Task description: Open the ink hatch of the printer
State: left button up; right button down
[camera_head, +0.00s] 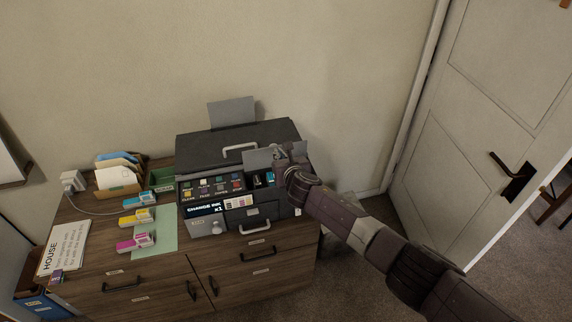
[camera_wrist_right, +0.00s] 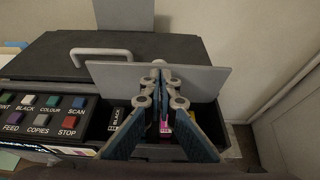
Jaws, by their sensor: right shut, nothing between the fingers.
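The dark printer (camera_head: 190,150) stands on the wooden cabinet. Its ink hatch (camera_head: 258,159) is a grey flap that stands raised at the right of the printer; in the wrist view the hatch (camera_wrist_right: 205,82) stands upright behind an open ink bay. A black cartridge (camera_wrist_right: 117,118) and a magenta one (camera_wrist_right: 165,128) show in the bay, partly covered by my fingers. My right gripper (camera_head: 283,153) is over the bay at the hatch, shut and empty. In the wrist view its fingertips (camera_wrist_right: 160,72) meet in front of the hatch; whether they touch it I cannot tell. My left gripper is out of view.
Ink packs in cyan, yellow (camera_head: 137,217) and magenta (camera_head: 135,243) lie left of the printer by a green sheet (camera_head: 155,238). A letter holder (camera_head: 117,180) and a HOUSE card (camera_head: 64,247) are farther left. A wall stands close behind; a door (camera_head: 480,130) is at right.

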jog(key=v, duration=1)
